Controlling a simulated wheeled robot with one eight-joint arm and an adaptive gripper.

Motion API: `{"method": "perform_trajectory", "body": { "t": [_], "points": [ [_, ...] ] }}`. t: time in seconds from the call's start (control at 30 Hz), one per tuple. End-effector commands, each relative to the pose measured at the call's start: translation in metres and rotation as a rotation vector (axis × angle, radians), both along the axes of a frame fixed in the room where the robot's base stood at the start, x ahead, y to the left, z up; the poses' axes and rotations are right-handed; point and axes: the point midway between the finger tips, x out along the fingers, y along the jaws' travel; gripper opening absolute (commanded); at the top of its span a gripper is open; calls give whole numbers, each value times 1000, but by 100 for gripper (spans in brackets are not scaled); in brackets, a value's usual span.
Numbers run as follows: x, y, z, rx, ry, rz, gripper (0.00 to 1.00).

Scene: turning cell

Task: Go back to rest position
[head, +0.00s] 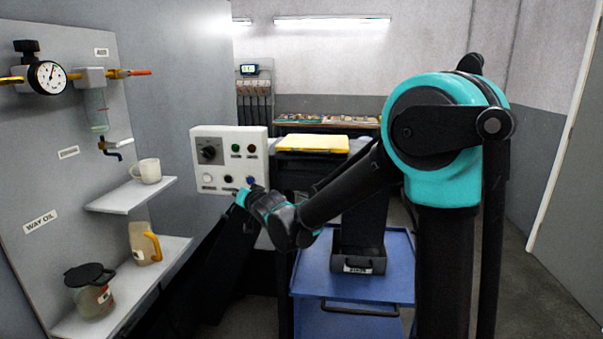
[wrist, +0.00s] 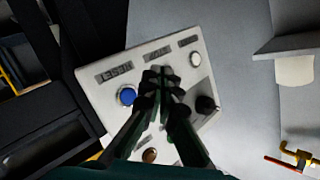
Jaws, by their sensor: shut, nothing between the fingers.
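My gripper (head: 243,198) is at the lower right corner of the white control panel (head: 198,133) in the head view, with my arm stretched out to the left. In the wrist view my gripper (wrist: 160,76) has its two dark fingers together with nothing between them. The fingers lie across the middle of the white control panel (wrist: 112,90) there and hide part of it. A blue button (wrist: 127,95) shows left of the fingers and a black knob (wrist: 205,104) right of them. I cannot tell whether the fingertips touch the panel.
On the left wall, shelves hold a white mug (head: 149,171), a tan jug (head: 143,243) and a dark-lidded container (head: 90,290). A gauge (head: 47,77) is above. Floor at right is clear.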

Motion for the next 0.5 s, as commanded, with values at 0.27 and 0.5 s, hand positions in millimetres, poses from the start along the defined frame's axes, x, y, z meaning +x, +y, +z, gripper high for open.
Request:
{"method": "perform_trajectory", "body": {
  "t": [0.27, 0.5],
  "points": [
    [-8, -184, -57, -280, 148, -196, 0],
    [-75, -323, -118, -504, 350, -276, 0]
  ]
}}
